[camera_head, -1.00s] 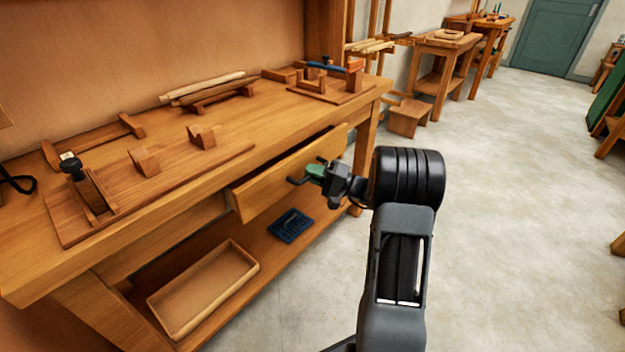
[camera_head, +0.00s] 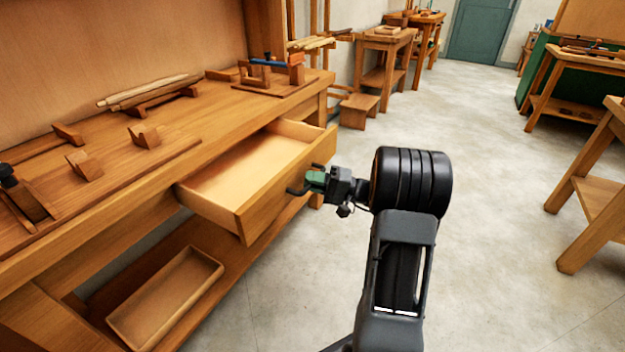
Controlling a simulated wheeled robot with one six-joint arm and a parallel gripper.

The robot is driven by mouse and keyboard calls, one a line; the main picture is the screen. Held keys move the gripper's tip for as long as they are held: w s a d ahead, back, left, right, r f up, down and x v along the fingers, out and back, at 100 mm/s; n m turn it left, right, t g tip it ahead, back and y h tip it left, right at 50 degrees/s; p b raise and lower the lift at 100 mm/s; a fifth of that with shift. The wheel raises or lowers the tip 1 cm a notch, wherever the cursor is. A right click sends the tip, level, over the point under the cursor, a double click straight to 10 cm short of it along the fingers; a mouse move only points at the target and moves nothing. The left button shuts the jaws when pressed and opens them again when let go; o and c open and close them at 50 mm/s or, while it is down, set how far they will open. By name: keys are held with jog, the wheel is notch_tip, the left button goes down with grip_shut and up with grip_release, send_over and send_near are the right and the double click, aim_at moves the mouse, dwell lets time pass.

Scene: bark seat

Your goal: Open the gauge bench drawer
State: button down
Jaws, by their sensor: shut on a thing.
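The gauge bench (camera_head: 110,215) runs along the left side. Its wooden drawer (camera_head: 262,205) stands well out from under the bench top, and its inside shows bare and empty where I can see it. A dark handle (camera_head: 296,191) is on the drawer's front. My gripper (camera_head: 312,182), with green at its fingers, is shut on this handle. My arm reaches in from the right, in front of the drawer. The gripper hides part of the handle.
On the bench top are wooden blocks (camera_head: 145,136), pale sticks (camera_head: 148,92) and a fixture with a blue bar (camera_head: 268,65). An empty wooden tray (camera_head: 165,300) lies on the lower shelf. Grey floor (camera_head: 480,170) is open to the right; another bench (camera_head: 600,180) stands at the far right.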

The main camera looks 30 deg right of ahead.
jog(key=c, duration=1.1)
grip_release()
jog(key=p+v, duration=0.2)
jog(key=v, duration=1.1)
jog(key=shift+s+d+f+p, duration=0.15)
jog(key=shift+s+d+p, duration=0.1)
jog(key=shift+p, duration=0.1)
